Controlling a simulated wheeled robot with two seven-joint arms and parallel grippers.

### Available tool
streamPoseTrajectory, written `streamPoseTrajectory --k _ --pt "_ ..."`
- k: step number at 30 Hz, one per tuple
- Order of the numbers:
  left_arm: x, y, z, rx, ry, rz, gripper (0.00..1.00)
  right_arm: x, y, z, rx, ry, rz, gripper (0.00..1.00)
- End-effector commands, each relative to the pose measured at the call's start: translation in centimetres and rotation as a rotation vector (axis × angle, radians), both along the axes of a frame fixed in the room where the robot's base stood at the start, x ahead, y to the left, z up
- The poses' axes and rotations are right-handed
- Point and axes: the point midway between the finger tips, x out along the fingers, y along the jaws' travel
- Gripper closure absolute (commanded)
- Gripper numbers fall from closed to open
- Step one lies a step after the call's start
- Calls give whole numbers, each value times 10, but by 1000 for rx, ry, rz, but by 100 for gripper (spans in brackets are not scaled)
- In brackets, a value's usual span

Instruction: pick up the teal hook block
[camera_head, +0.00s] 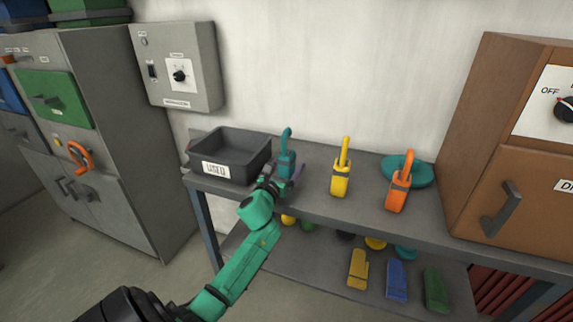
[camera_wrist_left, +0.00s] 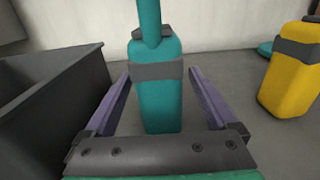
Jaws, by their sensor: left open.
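The teal hook block (camera_head: 286,162) stands upright on the table beside the dark bin, with its hook on top. It also shows in the left wrist view (camera_wrist_left: 161,100), with a grey band around it. My left gripper (camera_head: 285,178) is open at the block. In the left wrist view its purple fingers (camera_wrist_left: 162,92) lie on either side of the block, with a gap visible on each side. In the head view my left gripper hides the block's lower part. My right gripper is not in view.
A dark grey bin (camera_head: 268,152) stands close to the left. A yellow hook block (camera_head: 340,182) and an orange one (camera_head: 397,196) stand to the right. A teal round thing (camera_head: 418,173) lies behind the orange block. A brown cabinet (camera_head: 480,150) bounds the table's right end.

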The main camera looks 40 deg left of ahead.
Motion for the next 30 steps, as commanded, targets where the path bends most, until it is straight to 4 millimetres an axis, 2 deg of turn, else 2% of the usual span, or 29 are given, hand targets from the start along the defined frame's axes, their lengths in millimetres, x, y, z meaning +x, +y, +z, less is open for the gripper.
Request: streamPoseTrajectory --k 1,2,6,8,9,17,22,26,30 --pt "0 0 0 0 0 0 9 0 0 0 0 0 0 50" --pt "0 0 0 0 0 0 16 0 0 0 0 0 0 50" --pt "-1 0 0 0 0 1 70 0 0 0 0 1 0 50" --pt "-1 0 0 0 1 1 93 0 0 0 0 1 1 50" --pt "-1 0 0 0 1 1 100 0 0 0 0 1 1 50" --pt "-1 0 1 2 -2 0 100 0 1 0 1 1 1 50" --pt "-1 1 13 5 -2 0 100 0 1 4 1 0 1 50" --pt "-1 0 43 12 -4 -1 100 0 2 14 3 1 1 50" --pt "-1 0 98 16 -4 -2 100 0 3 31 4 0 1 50"
